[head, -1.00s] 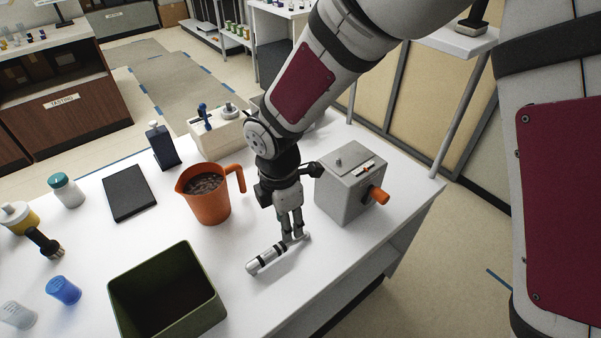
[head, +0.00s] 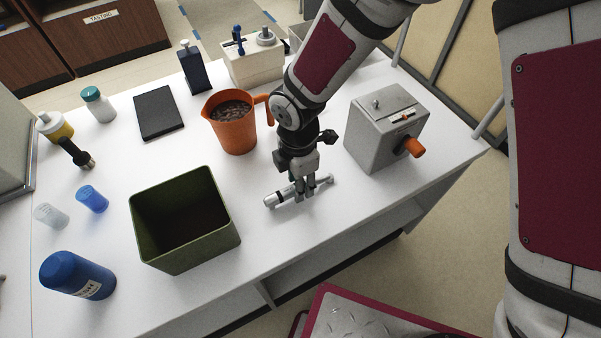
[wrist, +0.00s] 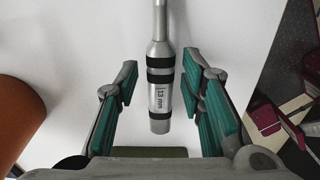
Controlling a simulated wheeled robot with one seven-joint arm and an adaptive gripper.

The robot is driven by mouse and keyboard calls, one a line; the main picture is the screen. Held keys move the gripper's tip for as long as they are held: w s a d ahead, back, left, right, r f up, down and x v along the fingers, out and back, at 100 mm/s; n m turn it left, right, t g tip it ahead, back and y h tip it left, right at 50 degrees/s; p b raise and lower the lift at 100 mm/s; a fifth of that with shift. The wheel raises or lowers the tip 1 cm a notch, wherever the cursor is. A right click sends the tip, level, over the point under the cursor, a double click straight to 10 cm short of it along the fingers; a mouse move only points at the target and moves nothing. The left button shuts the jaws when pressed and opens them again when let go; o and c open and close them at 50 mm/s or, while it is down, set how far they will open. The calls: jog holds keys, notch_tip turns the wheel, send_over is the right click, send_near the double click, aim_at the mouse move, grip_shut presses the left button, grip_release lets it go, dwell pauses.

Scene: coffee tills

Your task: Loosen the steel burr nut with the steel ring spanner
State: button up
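The steel ring spanner (head: 278,198) lies on the white table in front of the grey machine. In the wrist view its handle (wrist: 160,72) has black bands and a "13 mm" label, and its shaft runs out of the top of the picture. My gripper (head: 304,195) is low over the spanner. In the wrist view the green-padded fingers are open, one on each side of the handle, with gaps between. A small steel piece, perhaps the burr nut (head: 376,104), stands on top of the grey machine (head: 374,137). The spanner's ring is not clear.
An orange jug (head: 233,132) of dark beans stands left of my gripper. A dark green bin (head: 185,218) is at the front left. An orange knob (head: 413,147) juts from the grey machine. The table between bin and machine is otherwise clear.

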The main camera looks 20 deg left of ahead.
jog(key=shift+f, duration=0.35)
jog(key=shift+r, duration=0.1)
grip_shut()
jog(key=shift+r+p, duration=1.65)
jog(key=shift+r, duration=1.35)
jog(key=shift+r, duration=0.1)
